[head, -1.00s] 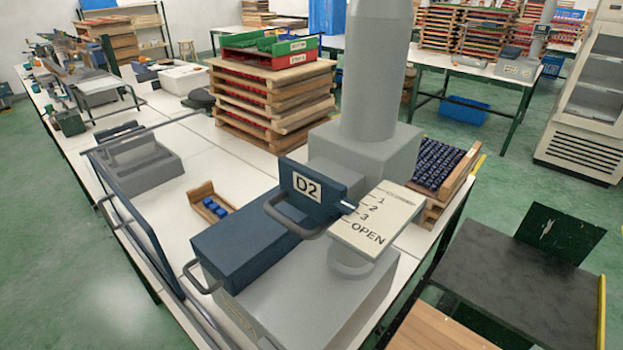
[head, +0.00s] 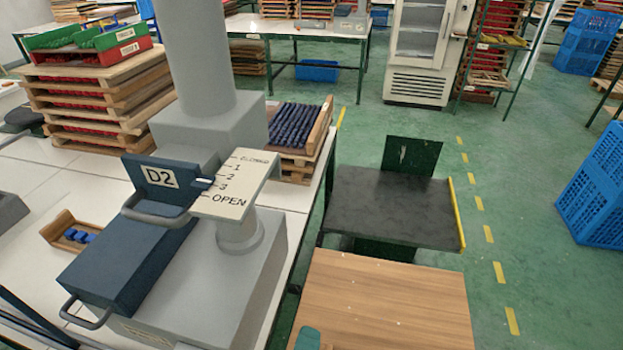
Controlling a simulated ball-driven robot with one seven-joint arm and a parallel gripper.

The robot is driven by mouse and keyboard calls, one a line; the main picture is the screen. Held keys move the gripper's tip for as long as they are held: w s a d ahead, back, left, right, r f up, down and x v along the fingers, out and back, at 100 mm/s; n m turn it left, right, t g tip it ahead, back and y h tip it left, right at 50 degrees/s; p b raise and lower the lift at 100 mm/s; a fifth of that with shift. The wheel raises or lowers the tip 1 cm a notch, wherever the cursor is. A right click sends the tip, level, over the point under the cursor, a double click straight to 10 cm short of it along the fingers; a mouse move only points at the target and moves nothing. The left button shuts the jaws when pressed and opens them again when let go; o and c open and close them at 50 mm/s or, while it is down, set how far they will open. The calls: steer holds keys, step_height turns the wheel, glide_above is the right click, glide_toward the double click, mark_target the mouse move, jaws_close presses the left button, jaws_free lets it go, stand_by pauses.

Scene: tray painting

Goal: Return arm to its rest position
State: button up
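Neither my arm nor my gripper can be made out in the head view. The grey machine marked D2 (head: 158,177) stands on the white table at left. Its dark blue block with handles (head: 125,262) lies in front of the grey column (head: 198,60). A scale plate (head: 236,183) reads from CLOSED through 1, 2, 3 to OPEN, with a small pointer beside it. A small teal piece (head: 307,338) shows at the bottom edge by the wooden board; I cannot tell what it is.
A wooden board (head: 385,300) and a dark slab (head: 390,207) with a yellow edge lie right of the table. Stacked trays (head: 95,100) stand at left, a tray of dark blue pieces (head: 297,127) behind the machine. Blue crates (head: 598,190) stand at right. Green floor between is clear.

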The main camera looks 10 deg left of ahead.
steer(key=d+f+m+g+h, duration=0.1)
steer(key=d+f+m+g, duration=0.25)
steer(key=d+f, duration=0.5)
steer(key=d+f+m+g+h, duration=0.15)
steer(key=d+f+m, duration=0.3)
steer(key=d, duration=0.65)
steer(key=s+d+f+m+g+y, duration=0.2)
steer(key=s+d+f+m+g, duration=0.2)
steer(key=s+d+f+m, duration=0.3)
steer(key=s+d+f, duration=0.2)
steer(key=s+d, duration=0.2)
steer(key=d, duration=0.1)
steer(key=shift+s+f+m+g, duration=0.2)
steer(key=shift+m+g, duration=0.1)
steer(key=shift+g, duration=0.1)
steer(key=shift+d+y, duration=0.1)
steer(key=shift+y, duration=0.15)
